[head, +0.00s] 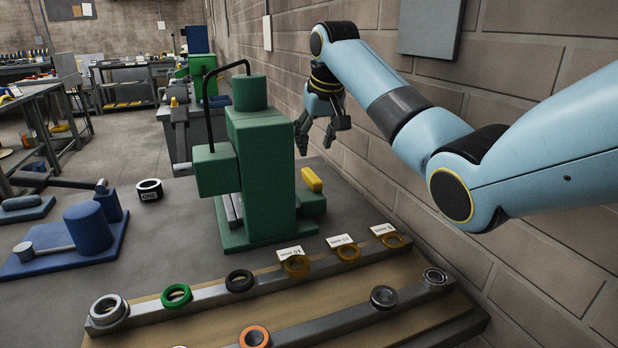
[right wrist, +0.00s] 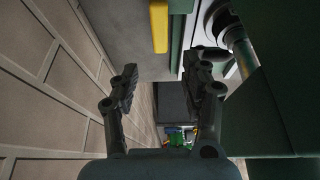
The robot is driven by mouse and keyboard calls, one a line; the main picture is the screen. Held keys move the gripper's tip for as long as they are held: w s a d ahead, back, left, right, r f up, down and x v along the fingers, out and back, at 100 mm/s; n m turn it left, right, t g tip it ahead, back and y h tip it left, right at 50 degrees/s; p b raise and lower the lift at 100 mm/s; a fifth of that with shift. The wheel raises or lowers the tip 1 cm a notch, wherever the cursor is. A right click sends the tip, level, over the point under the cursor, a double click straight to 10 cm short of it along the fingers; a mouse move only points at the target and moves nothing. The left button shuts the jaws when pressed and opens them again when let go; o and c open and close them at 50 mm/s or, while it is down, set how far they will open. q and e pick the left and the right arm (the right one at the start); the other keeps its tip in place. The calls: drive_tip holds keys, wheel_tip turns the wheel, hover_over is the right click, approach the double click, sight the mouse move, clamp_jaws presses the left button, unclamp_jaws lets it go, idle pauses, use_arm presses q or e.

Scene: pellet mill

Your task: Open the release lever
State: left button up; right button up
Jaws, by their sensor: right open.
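A green press-like machine (head: 262,165) stands on the grey bench against the brick wall. A short yellow bar (head: 312,179), which looks like the release lever, sticks up at a tilt from a green block on its right side. The bar also shows at the top of the right wrist view (right wrist: 159,27). My right gripper (head: 316,146) points down, open and empty, above and behind the yellow bar, apart from it. In the right wrist view its two dark fingers (right wrist: 168,80) are spread, with nothing between them. My left gripper is not in view.
A rack (head: 150,318) with several coloured rings and tags lies in front of the machine. A blue device (head: 88,228) and a black ring (head: 150,190) are to the left. The brick wall (head: 500,75) runs close beside my right arm.

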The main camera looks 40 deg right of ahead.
sight(309, 171)
drive_tip(key=b+x, duration=0.1)
drive_tip(key=x, duration=0.8)
drive_tip(key=shift+w+f, duration=0.2)
drive_tip(key=shift+f, duration=0.1)
clamp_jaws()
